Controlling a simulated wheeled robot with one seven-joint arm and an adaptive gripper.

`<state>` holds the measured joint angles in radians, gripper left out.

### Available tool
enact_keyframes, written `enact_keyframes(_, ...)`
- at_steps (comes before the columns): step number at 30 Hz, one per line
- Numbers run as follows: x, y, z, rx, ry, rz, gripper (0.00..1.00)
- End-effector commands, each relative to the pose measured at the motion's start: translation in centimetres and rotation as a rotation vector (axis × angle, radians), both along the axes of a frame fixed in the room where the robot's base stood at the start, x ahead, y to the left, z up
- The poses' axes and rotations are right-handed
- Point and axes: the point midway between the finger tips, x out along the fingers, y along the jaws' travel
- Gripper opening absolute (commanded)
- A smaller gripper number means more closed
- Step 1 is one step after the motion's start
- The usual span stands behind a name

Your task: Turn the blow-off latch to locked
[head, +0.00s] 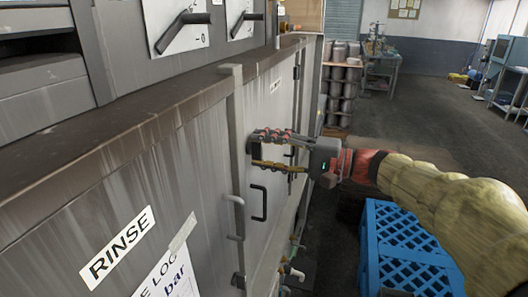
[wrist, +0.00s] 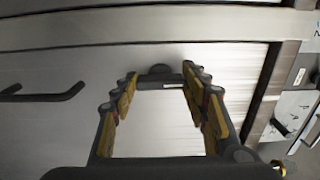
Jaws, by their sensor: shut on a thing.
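The dark latch (head: 253,153) sits on the grey panel of the machine, and my gripper (head: 258,149) reaches it from the right. The upper and lower fingers lie against the panel at the latch and partly cover it. In the wrist view my gripper (wrist: 160,74) has its two fingers on either side of the rounded dark end of the latch (wrist: 158,69). The gripper is shut on the latch, with a wide gap between the fingers behind it. Which way the latch is turned cannot be made out.
A black bar handle (head: 259,203) and a grey handle (head: 235,216) stick out just below my gripper. A vertical post (head: 236,130) stands left of it. A blue crate (head: 397,240) is on the floor below my arm. Open floor lies farther back.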

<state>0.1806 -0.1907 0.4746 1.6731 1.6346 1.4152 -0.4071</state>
Motion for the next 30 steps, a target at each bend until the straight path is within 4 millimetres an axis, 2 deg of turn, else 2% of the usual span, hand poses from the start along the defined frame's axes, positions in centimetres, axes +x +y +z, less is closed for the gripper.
enact_keyframes(3, 0.0, 0.0, -0.2, -0.002, 0.002, 0.001, 0.20)
enact_keyframes(4, 0.0, 0.0, -0.2, -0.002, 0.002, 0.001, 0.46)
enact_keyframes(8, 0.0, 0.0, -0.1, -0.001, 0.001, 0.001, 0.53)
enact_keyframes(16, 0.0, 0.0, -0.1, 0.000, 0.001, 0.001, 0.53)
enact_keyframes(20, -0.2, -0.6, 0.0, 0.000, 0.001, -0.001, 0.53)
enact_keyframes(23, -0.6, -1.9, 0.0, 0.000, 0.001, -0.004, 0.53)
enact_keyframes(30, -2.2, -6.5, -0.1, 0.000, 0.001, -0.005, 0.53)
